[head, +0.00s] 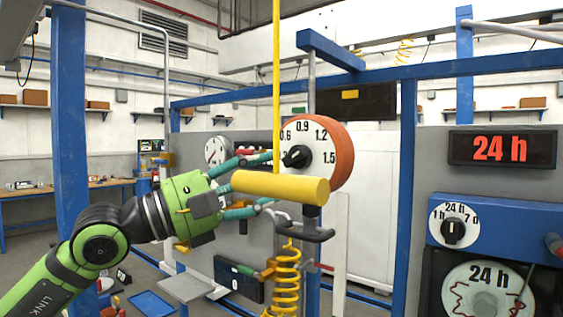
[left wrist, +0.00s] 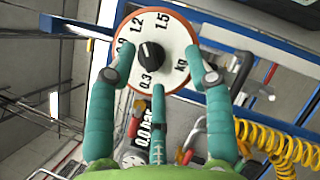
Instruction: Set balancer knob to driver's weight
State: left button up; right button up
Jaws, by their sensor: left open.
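The balancer (head: 340,150) is an orange drum with a white dial marked 0.6, 0.9, 1.2 and 1.5. Its dark knob (head: 297,157) sits at the dial's centre. In the left wrist view the knob (left wrist: 151,55) is black, and the dial also shows 0.3 and kg. I cannot tell exactly which number the knob points to. My left gripper (head: 257,181) is open, its teal fingers reaching toward the dial. In the left wrist view two fingers flank the knob and a third is below it; none visibly grips it. My right gripper is not in view.
A yellow cylinder (head: 280,187) crosses in front of the lower dial and partly hides my fingers. A yellow coiled hose (head: 286,280) hangs below. A blue frame post (head: 406,200) stands right, beside a 24 h timer dial (head: 453,232) and red display (head: 500,149).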

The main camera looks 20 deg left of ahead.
aim_at(288, 156)
pick_arm(q)
jog(key=w+r+p, duration=0.1)
jog(key=w, duration=0.1)
jog(key=w+d+r+y+p, duration=0.1)
jog(key=w+p, duration=0.1)
jog(key=w+r+t+y+p, duration=0.1)
jog(key=shift+w+d, duration=0.25)
jog(key=shift+w, duration=0.15)
jog(key=shift+f, duration=0.1)
